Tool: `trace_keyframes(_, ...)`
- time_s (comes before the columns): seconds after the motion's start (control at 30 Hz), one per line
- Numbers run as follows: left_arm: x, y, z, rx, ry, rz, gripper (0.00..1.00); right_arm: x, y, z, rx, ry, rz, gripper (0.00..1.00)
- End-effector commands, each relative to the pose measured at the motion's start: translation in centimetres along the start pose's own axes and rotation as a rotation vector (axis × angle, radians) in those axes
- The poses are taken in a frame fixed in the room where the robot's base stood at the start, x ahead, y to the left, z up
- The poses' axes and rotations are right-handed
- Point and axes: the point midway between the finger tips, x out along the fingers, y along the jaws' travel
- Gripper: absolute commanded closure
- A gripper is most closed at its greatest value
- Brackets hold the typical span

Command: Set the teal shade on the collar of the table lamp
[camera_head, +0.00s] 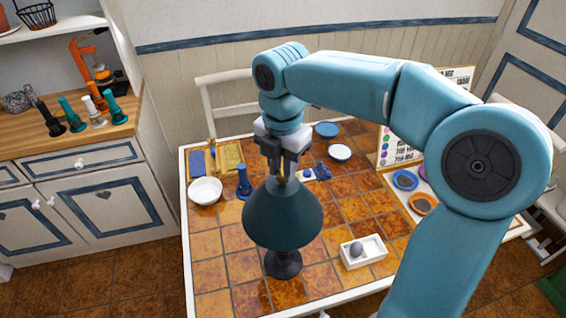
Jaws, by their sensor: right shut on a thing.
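The teal shade (283,214) is a dark teal cone, upright, near the middle of the tiled table. My right gripper (282,178) is above it, pointing down, shut on the small brass-coloured piece at its top. The table lamp's dark round base (283,264) stands on the tiles just below the shade, with a short part of its stem in sight. The collar is hidden by the shade, so I cannot tell whether the shade touches it. My left gripper is out of view.
A white bowl (205,191) and a blue pestle-like piece (243,182) stand left of the shade. The front-left tiles are clear.

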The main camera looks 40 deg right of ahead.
Motion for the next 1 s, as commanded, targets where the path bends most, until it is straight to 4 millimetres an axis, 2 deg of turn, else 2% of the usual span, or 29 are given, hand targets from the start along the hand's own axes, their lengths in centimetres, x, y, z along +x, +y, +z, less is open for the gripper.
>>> trace_keyframes(0.03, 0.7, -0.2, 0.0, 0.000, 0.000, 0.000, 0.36, 0.8, 0.0, 0.0, 0.000, 0.000, 0.000, 0.96)
trace_keyframes(0.7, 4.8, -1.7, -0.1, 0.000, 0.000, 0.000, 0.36, 6.7, 0.0, 0.1, 0.000, 0.000, -0.001, 0.96)
trace_keyframes(1.0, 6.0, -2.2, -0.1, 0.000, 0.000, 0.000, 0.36, 8.5, 0.0, 0.1, 0.000, 0.000, 0.000, 0.96)
